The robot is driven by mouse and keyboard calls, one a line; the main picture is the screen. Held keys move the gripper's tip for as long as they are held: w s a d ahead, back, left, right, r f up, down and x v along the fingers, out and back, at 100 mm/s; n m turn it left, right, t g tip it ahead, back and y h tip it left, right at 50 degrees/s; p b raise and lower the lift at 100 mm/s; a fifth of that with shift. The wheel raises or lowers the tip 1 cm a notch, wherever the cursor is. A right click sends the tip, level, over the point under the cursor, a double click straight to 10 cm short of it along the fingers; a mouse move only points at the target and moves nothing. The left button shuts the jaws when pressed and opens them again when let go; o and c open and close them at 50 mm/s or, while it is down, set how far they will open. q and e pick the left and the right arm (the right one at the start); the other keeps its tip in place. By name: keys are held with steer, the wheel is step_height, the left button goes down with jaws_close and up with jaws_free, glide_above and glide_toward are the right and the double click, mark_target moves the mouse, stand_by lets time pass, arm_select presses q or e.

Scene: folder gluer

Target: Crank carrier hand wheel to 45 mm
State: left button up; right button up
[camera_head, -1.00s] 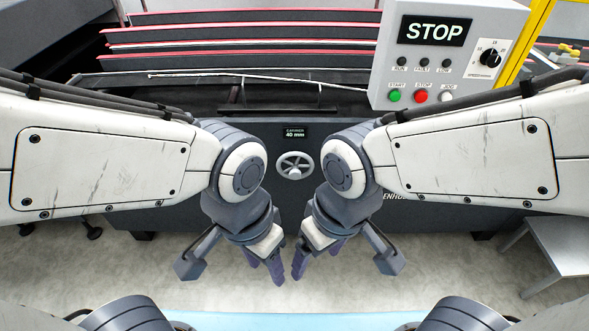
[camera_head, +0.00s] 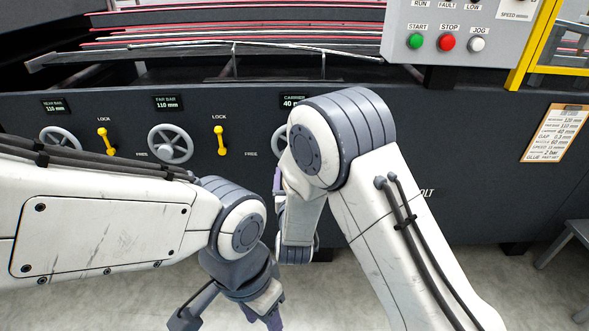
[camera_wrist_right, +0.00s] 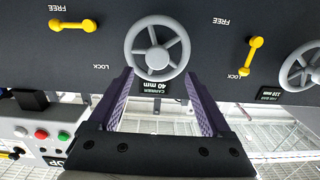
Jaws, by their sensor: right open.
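The carrier hand wheel (camera_wrist_right: 157,58) is grey and spoked, on the dark machine front. It shows whole in the right wrist view, which is upside down. In the head view my right arm hides most of it, leaving a sliver of rim (camera_head: 279,137). Its display (camera_wrist_right: 152,86) reads CARRIER 40 mm. My right gripper (camera_wrist_right: 158,74) is open, its purple fingers pointing at the wheel, one towards each side. It holds nothing; I cannot tell whether it touches the rim. My left gripper (camera_head: 262,314) hangs low in the head view, away from the wheels; its jaw opening is unclear.
Yellow lock levers (camera_head: 220,140) stand between wheels. A button panel (camera_head: 450,35) is above right. A notice (camera_head: 556,132) hangs at right.

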steer(key=w+b, duration=0.1)
steer(key=w, duration=0.9)
steer(key=shift+w+d+f+b, duration=0.1)
steer(key=shift+w+d+b, duration=0.05)
steer(key=shift+w+b, duration=0.15)
steer(key=shift+s, duration=0.1)
jaws_close()
